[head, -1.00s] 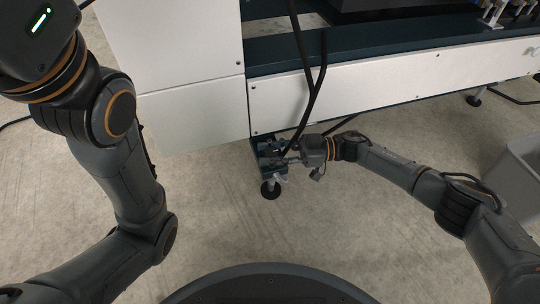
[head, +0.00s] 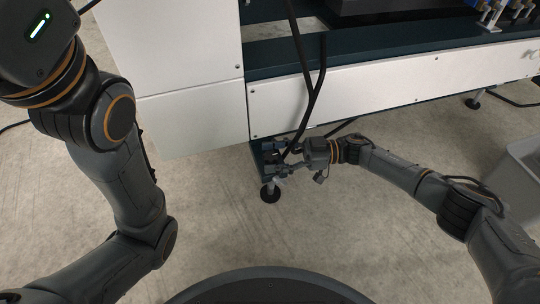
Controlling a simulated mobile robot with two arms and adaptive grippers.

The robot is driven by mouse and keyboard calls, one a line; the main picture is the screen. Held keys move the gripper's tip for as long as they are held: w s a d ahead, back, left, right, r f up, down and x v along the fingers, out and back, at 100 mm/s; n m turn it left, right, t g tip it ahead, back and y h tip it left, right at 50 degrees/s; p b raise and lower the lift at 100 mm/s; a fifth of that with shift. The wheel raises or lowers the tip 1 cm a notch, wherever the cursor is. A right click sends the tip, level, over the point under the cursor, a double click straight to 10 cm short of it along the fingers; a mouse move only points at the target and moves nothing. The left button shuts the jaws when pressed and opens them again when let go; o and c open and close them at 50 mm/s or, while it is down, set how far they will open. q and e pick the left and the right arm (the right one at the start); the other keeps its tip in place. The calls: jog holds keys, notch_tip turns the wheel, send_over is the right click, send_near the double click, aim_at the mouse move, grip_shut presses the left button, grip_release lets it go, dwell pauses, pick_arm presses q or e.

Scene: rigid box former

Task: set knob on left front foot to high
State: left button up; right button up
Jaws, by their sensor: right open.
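The left front foot (head: 270,193) of the machine stands on the floor under the corner of the white frame, with a round dark pad at its bottom. My right gripper (head: 277,158) is open at the foot's upper part, its fingers pointing left and spread one above the other. The knob is too small and too covered by the fingers to make out, and its setting cannot be read. I cannot tell whether the fingers touch anything. My left arm crosses the left side of the view, and its gripper is out of the picture.
The white machine panel (head: 190,125) and long white beam (head: 390,82) lie above the foot. Black cables (head: 308,90) hang down close to my right gripper. A grey bin (head: 520,175) stands at the right edge. The concrete floor (head: 300,225) before the foot is clear.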

jog(key=w+d, duration=0.1)
jog(key=d, duration=1)
